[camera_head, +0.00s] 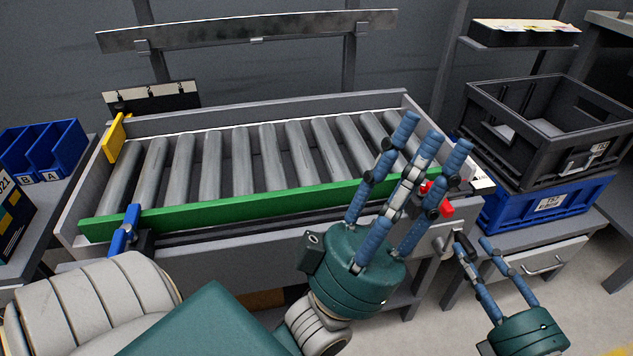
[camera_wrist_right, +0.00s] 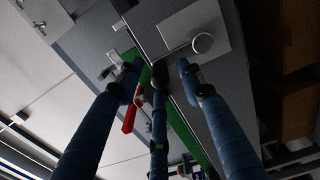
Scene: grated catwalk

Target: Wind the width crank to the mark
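The width crank (camera_head: 440,242) is on the front of the roller conveyor at its right end. In the right wrist view its silver hub (camera_wrist_right: 202,42) sits on a pale plate, and a black handle (camera_wrist_right: 160,76) appears to point toward the camera. My right gripper (camera_head: 473,243) is open, its fingers spread about the handle; contact cannot be told. My left gripper (camera_head: 425,130) is open and empty, in front of the conveyor's right end. The green guide rail (camera_head: 270,203) runs along the rollers. A red part (camera_head: 445,209) is partly hidden behind the left fingers.
A black crate (camera_head: 530,165) sits on a blue crate (camera_head: 575,203) at the right, close to my right gripper. Blue bins (camera_head: 60,150) stand at the left. A blue clamp (camera_head: 125,232) holds the rail's left end. The rollers (camera_head: 240,160) are bare.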

